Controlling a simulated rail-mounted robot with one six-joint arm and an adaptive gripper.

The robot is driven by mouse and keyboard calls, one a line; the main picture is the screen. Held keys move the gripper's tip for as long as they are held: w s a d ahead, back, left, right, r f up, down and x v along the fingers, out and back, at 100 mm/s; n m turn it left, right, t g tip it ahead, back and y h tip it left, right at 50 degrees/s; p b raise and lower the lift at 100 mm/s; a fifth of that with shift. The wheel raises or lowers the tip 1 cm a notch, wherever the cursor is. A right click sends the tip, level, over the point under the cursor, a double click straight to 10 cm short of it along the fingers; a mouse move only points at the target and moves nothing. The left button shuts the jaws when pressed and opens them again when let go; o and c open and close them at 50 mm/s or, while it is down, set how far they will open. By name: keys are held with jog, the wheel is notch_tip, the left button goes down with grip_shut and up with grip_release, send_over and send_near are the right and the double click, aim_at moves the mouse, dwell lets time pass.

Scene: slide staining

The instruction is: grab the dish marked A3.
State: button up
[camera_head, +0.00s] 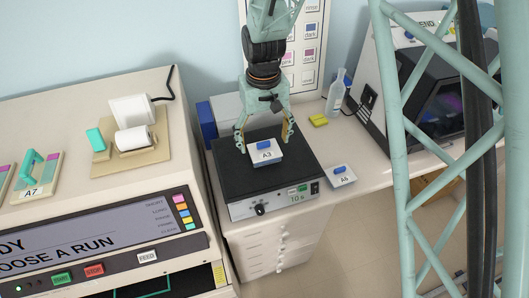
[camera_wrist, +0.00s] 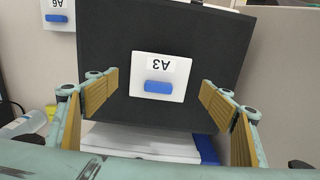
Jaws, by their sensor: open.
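The dish marked A3 (camera_head: 266,153) is a small white square with a blue block on top. It sits on the black top of a box-shaped device (camera_head: 240,178) with a "10 s" display. In the wrist view the A3 dish (camera_wrist: 158,68) lies ahead, between the lines of my fingers, with its label upside down. My gripper (camera_head: 264,137) is open above the device, its fingers to either side of the dish. In the wrist view my gripper (camera_wrist: 158,95) holds nothing, and its fingertips look apart from the dish.
A similar dish marked A6 (camera_head: 341,176) lies on the bench right of the device. A clear bottle (camera_head: 337,92) and yellow block (camera_head: 318,120) stand behind. A large machine (camera_head: 90,225) with a dish marked A7 (camera_head: 32,190) is at left; a dark-windowed machine (camera_head: 440,95) is at right.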

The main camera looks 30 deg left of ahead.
aim_at(264, 149)
jog(key=shift+w+f+p, duration=0.1)
jog(key=shift+f+p, duration=0.35)
jog(key=shift+f, duration=1.9)
jog(key=c, duration=1.1)
jog(key=shift+r, duration=0.1)
jog(key=shift+r+b, duration=0.4)
jog(key=shift+r, duration=1.25)
jog(key=shift+s+d+r+b, duration=0.3)
jog(key=shift+s+d+b, duration=0.15)
jog(key=shift+s+d, duration=1.45)
jog(key=shift+s+d+r+b, duration=0.25)
jog(key=shift+s+d+b, duration=0.2)
jog(key=shift+s+d, duration=1.45)
jog(key=shift+s+d+r+b, duration=0.4)
jog(key=shift+s+d, duration=1.05)
jog(key=shift+s, duration=0.8)
